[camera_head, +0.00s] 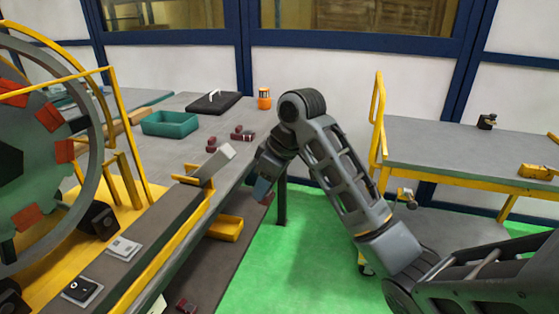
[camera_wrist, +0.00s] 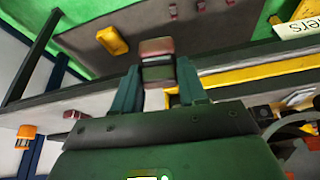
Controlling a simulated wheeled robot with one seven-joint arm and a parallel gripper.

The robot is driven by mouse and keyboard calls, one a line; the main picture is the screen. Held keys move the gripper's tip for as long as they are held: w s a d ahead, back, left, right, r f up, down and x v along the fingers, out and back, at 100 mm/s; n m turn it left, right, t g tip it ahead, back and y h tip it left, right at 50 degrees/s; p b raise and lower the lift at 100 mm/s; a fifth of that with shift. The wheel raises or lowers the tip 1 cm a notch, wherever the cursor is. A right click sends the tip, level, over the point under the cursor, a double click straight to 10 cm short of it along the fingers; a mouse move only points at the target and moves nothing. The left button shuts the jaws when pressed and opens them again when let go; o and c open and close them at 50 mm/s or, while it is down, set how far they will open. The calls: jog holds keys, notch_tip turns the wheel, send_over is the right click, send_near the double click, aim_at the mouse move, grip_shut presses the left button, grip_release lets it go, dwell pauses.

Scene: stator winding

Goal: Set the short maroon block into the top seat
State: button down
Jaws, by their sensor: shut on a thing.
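My gripper (camera_head: 264,187) hangs over the green floor, just right of the long table's edge. In the wrist view its two green fingers (camera_wrist: 158,84) are shut on a maroon block (camera_wrist: 157,47) with a grey-black middle. The block's reddish end (camera_head: 268,199) shows below the fingers in the head view. The large round stator (camera_head: 50,180) stands at the far left, well apart from my gripper. It has orange-red blocks (camera_head: 64,151) set around its ring. Its top is cut off by the frame, so I cannot make out the top seat.
Several maroon blocks (camera_head: 211,145) lie on the grey table (camera_head: 190,103), near a teal tray (camera_head: 170,123) and an orange canister (camera_head: 264,99). A yellow rail (camera_head: 112,110) stands before the stator. A yellow bin (camera_head: 225,228) sits lower down. A second table (camera_head: 470,150) is at right.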

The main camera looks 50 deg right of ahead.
jog(key=w+a+f+m+h, duration=0.1)
jog(key=a+f+m, duration=0.1)
jog(key=a+f, duration=1.5)
jog(key=a, duration=0.4)
jog(key=shift+w+a+f+m, duration=0.2)
jog(key=shift+w+f+m, duration=0.1)
jog(key=shift+f+m, duration=0.1)
